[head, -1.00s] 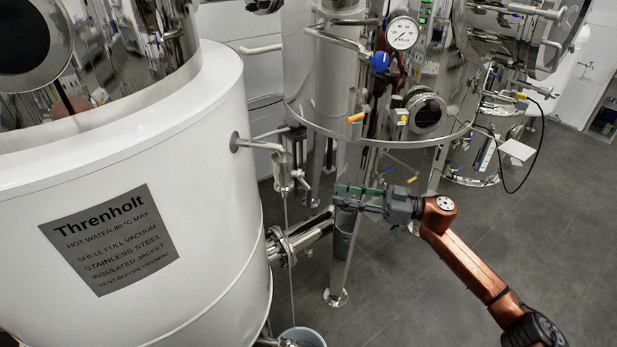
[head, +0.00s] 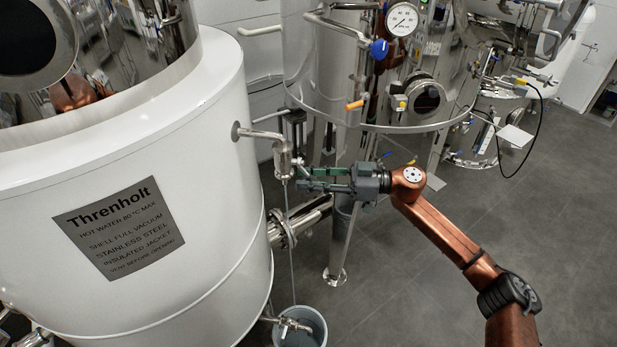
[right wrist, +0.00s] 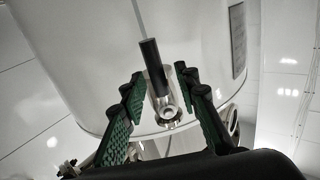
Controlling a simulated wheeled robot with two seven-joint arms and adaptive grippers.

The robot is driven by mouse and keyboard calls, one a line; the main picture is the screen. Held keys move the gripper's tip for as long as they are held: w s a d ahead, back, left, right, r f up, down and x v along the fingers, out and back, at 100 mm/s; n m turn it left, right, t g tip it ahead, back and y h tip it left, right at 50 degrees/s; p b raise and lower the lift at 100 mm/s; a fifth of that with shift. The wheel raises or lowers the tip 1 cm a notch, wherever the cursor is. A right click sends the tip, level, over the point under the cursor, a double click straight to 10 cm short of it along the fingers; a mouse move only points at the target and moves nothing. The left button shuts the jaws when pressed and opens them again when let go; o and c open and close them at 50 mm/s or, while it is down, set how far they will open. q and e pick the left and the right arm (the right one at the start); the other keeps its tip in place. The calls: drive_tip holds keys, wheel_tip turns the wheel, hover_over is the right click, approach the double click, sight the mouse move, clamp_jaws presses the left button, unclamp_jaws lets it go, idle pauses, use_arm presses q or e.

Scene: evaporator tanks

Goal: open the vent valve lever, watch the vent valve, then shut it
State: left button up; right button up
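The vent valve (head: 283,157) is a small metal valve on a pipe from the white tank (head: 215,215). It also shows in the right wrist view (right wrist: 169,111). Its lever (right wrist: 150,56) looks dark there and stands between my fingers, with a gap on each side. In the head view the lever is mostly hidden by the gripper. My right gripper (head: 306,179) reaches the valve from the right. Its green-padded fingers are open in the right wrist view (right wrist: 159,75). My left gripper is out of view.
A thin vertical line, stream or tube, runs from below the valve towards a grey bucket (head: 317,328). A flanged metal pipe (head: 300,220) and a steel leg (head: 341,245) stand below and behind the gripper. A pressure gauge (head: 401,19) is higher up. Floor at right is clear.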

drive_tip(key=shift+c, duration=0.7)
clamp_jaws()
